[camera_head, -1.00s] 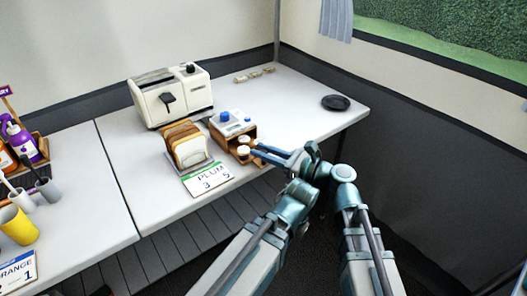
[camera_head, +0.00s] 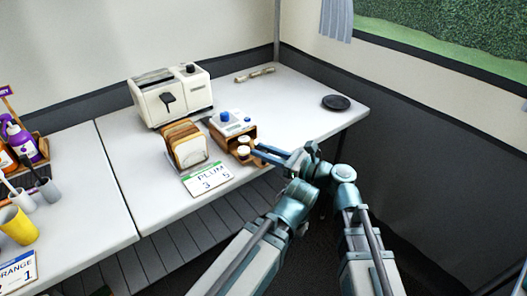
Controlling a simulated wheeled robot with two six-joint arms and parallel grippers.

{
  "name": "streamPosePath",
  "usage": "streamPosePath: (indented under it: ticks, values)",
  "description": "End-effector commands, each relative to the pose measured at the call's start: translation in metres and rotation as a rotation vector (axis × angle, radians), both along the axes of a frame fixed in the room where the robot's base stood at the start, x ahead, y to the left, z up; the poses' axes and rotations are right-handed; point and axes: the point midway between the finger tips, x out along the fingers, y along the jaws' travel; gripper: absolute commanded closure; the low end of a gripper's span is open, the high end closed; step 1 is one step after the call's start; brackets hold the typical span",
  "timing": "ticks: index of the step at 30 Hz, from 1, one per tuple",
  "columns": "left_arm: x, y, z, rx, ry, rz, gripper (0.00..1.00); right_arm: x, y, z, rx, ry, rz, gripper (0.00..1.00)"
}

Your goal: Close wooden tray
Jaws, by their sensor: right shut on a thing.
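The wooden tray (camera_head: 254,158) sticks out from the front of a small wooden box (camera_head: 219,134) near the table's front edge. Small jars with pale lids (camera_head: 243,151) stand in it. My right gripper (camera_head: 259,151) comes from the right and is shut on the tray's right front side. The exact contact is small and partly hidden by the fingers. My left gripper is not in view.
A white device with a blue knob (camera_head: 226,118) sits on the box. To its left are bread slices in a rack (camera_head: 185,146), a PLUM card (camera_head: 208,180) and a toaster (camera_head: 171,94).

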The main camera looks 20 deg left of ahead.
Motion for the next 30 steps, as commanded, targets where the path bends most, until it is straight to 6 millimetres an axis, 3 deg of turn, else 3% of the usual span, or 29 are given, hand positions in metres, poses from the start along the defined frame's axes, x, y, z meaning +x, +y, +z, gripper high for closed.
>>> streamPosePath:
  ticks: [5,13,21,22,24,26,30]
  values:
    - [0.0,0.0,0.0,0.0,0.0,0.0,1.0,0.002,0.001,0.0,0.0,0.0,0.0,1.0]
    - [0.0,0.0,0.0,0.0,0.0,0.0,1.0,0.025,0.03,0.0,0.0,0.0,0.001,1.0]
    - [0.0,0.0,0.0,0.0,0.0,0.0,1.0,0.024,0.03,0.0,0.0,0.0,-0.002,1.0]
    - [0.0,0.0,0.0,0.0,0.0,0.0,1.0,0.024,0.03,0.0,0.0,0.0,-0.002,0.69]
    - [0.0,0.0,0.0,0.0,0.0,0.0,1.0,0.024,0.03,0.0,0.0,0.0,-0.001,0.56]
    - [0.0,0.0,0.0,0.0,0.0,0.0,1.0,0.024,0.03,0.0,0.0,0.0,-0.001,0.45]
    - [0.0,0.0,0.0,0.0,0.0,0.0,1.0,0.024,0.03,0.0,0.0,0.0,-0.001,0.44]
